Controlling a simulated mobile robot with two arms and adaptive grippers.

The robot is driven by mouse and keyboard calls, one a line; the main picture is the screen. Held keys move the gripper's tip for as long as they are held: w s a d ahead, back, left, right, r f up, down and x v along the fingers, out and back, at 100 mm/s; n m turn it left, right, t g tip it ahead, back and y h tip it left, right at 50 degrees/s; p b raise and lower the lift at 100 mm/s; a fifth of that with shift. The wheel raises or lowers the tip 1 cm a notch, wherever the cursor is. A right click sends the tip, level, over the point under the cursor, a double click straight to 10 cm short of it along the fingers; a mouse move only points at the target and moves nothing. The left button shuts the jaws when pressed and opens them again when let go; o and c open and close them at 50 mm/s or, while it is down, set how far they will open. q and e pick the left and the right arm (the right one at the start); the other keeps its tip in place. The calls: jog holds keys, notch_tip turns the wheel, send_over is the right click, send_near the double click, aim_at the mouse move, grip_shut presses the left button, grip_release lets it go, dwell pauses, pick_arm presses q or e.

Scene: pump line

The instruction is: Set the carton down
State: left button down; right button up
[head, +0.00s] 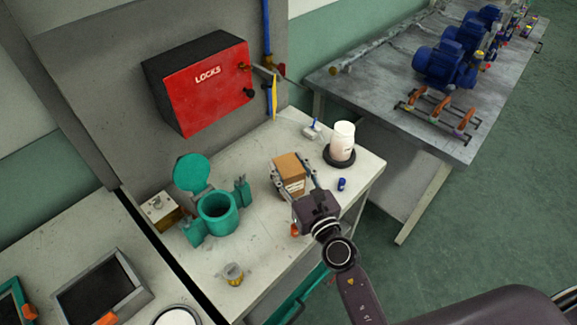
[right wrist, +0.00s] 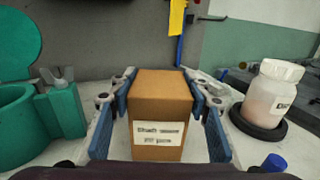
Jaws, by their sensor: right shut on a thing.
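The carton (head: 290,170) is a small brown box with a white printed label on its near side. My right gripper (head: 294,179) is shut on it, one finger on each side. In the right wrist view the carton (right wrist: 160,112) stands upright between the two blue finger pads. It is over the white bench (head: 262,236), between a teal open-lidded pot and a white jar. I cannot tell whether its underside touches the bench top, as the gripper hides that part. My left gripper is not in view.
The teal pot (head: 217,213) stands left of the carton. The white jar (head: 342,142) on a dark round base, a blue cap (head: 342,184) and a small grey part (head: 311,132) lie to the right and behind. A red LOCKS box (head: 205,82) hangs above. The bench front is mostly clear.

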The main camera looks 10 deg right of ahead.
jog(key=o, duration=1.6)
jog(key=shift+c, duration=0.2)
jog(key=shift+r, duration=0.15)
jog(key=shift+s, duration=0.25)
jog(key=s, duration=0.3)
jog(key=s+d+b, duration=0.1)
jog(key=s, duration=0.2)
jog(key=s+d+b, duration=0.1)
jog(key=s, duration=0.3)
jog(key=shift+f, duration=0.2)
jog(key=shift+s+d+r+b, duration=0.2)
jog(key=shift+s+b, duration=0.1)
jog(key=shift+s, duration=0.35)
